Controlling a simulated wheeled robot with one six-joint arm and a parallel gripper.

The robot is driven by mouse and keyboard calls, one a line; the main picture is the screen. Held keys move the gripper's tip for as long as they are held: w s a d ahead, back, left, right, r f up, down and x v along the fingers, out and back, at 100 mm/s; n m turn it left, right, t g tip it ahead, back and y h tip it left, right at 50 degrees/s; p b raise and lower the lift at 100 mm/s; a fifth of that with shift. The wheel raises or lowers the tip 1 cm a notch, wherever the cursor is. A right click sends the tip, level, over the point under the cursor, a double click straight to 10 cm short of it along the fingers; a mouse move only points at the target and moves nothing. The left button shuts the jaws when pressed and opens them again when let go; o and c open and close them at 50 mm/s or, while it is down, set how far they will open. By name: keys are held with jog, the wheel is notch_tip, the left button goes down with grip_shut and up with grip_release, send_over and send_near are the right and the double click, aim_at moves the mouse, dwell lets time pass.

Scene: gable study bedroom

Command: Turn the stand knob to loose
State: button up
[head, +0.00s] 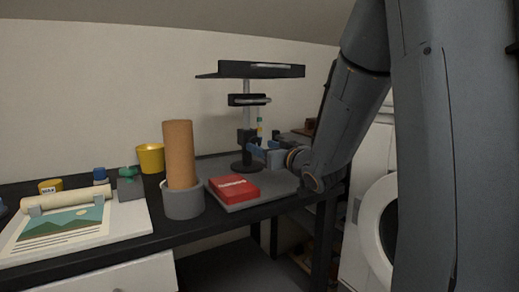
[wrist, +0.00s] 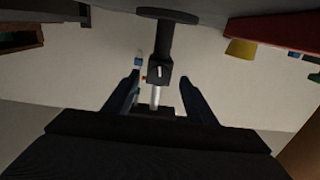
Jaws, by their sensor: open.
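The black stand (head: 247,113) stands on the desk with a round base, a silver post and a flat dark top plate. In the wrist view the picture is upside down: the round base is at the top and the black clamp block (wrist: 160,73) sits on the post. A small pale mark shows on the block's face, probably on the knob (wrist: 159,71); its setting is too small to read. My gripper (wrist: 160,77) is open, with one finger on each side of the block and gaps showing. In the head view my gripper (head: 262,149) is low beside the post and partly hides it.
A red box (head: 233,188) lies on a grey board in front of the stand. A cork-coloured cylinder (head: 180,155) stands in a grey holder to the left, with a yellow cup (head: 150,158) behind. A small bottle (head: 259,127) is close behind the post.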

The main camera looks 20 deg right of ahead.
aim_at(254, 142)
jog(key=shift+w+a, duration=0.2)
jog(key=shift+w, duration=1)
jog(key=c, duration=1)
jog(key=shift+c, duration=0.2)
